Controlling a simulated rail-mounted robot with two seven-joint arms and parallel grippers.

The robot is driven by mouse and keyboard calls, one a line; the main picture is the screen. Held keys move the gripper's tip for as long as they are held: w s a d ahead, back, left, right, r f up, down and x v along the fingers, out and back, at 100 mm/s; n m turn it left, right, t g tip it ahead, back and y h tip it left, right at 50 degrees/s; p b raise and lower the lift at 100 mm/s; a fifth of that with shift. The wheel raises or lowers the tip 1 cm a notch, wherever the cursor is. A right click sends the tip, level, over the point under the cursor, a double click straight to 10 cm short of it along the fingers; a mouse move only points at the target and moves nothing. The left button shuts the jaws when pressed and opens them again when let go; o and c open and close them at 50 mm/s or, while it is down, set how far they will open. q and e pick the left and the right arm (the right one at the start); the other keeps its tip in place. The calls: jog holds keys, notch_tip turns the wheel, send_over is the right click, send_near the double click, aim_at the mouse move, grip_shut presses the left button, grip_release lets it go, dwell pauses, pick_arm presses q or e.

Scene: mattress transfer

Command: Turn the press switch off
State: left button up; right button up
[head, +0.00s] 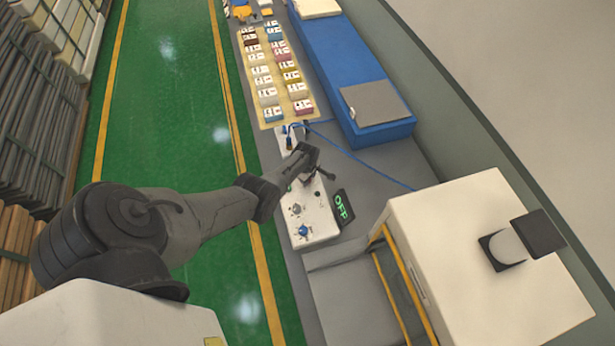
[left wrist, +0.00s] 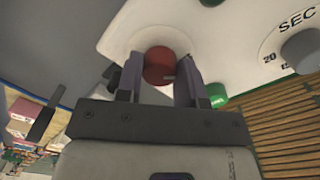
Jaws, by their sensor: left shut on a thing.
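The white control box (head: 322,228) stands on the grey bench, with a small display (head: 341,207) showing green OFF at its side. My left gripper (head: 312,168) is over the far part of the box. In the left wrist view, the two fingers of my left gripper (left wrist: 160,80) are shut on a red knob (left wrist: 158,62) on the white panel (left wrist: 235,35). In the head view my gripper hides this knob. My right gripper is not in view.
A dial marked SEC (left wrist: 302,50) and a green button (left wrist: 217,95) sit near the red knob. A blue knob (head: 303,230) is on the box's near end. Beyond are a tray of blocks (head: 266,117) and a blue mattress-like block (head: 345,70). A white cabinet (head: 450,230) stands right.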

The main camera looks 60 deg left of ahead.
pick_arm(q)
jog(key=o, duration=0.9)
notch_tip(320, 180, up, 6)
jog(key=p, duration=0.3)
jog(key=shift+s+f, duration=0.1)
jog(key=shift+s, duration=0.05)
jog(key=shift+s+d+r+p, duration=0.1)
jog(key=shift+r+p, duration=0.25)
jog(key=shift+r, duration=1.65)
jog(key=shift+s+r+p, duration=0.1)
jog(key=shift+r+p, duration=0.2)
jog(key=shift+r, duration=1.7)
